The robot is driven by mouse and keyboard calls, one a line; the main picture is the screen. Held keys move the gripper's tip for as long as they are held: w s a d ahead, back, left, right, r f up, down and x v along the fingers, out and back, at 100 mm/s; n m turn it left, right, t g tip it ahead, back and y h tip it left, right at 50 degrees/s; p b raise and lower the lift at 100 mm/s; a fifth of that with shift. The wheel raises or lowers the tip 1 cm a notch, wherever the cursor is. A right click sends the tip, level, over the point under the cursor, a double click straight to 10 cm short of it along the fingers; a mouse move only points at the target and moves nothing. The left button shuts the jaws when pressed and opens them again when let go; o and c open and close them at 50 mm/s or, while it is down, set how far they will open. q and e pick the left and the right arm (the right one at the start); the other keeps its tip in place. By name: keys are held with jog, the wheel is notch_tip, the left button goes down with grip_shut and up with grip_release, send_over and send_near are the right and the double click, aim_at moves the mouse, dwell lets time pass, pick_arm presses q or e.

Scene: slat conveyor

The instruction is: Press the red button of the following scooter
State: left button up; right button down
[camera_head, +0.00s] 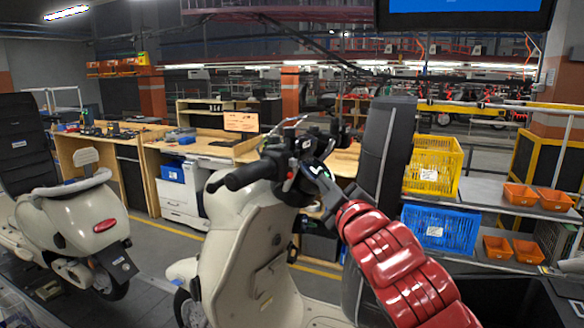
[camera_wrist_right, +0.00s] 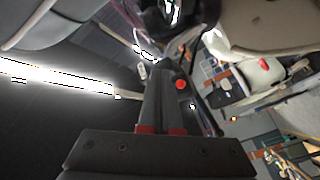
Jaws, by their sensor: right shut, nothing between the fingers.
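A cream scooter (camera_head: 240,240) stands upright in front of me in the head view, with dark handlebar grips. A small red button (camera_head: 291,174) shows on its dark handlebar controls. In the right wrist view a round red button (camera_wrist_right: 180,84) lies right beside my finger ends. My right gripper (camera_head: 318,172) is at the handlebar, its fingers (camera_wrist_right: 160,72) shut with nothing between them. I cannot tell whether they touch the button. My left gripper is not in view.
Another cream scooter (camera_head: 75,215) with a red tail light stands at the left. A tall dark panel (camera_head: 385,140) stands just behind my right arm. Yellow (camera_head: 433,165) and blue (camera_head: 440,230) crates and orange bins (camera_head: 520,193) sit on shelving at the right. Workbenches (camera_head: 200,150) stand behind.

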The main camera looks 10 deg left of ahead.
aim_at(289, 176)
jog(key=shift+w+a+p, duration=0.4)
jog(key=shift+a+p, duration=0.1)
jog(key=shift+a, duration=0.35)
jog(key=shift+w+a+p, duration=0.4)
jog(key=shift+a+p, duration=0.1)
jog(key=shift+a, duration=0.35)
jog(key=shift+a, duration=0.1)
dwell(0.7)
jog(key=shift+w+a+p, duration=0.15)
jog(key=shift+a+p, duration=0.15)
jog(key=shift+a, duration=0.05)
jog(key=shift+w+a, duration=0.15)
jog(key=shift+a, duration=0.2)
dwell(0.6)
jog(key=shift+d, duration=0.15)
jog(key=shift+s+d, duration=0.3)
jog(key=shift+d, duration=0.35)
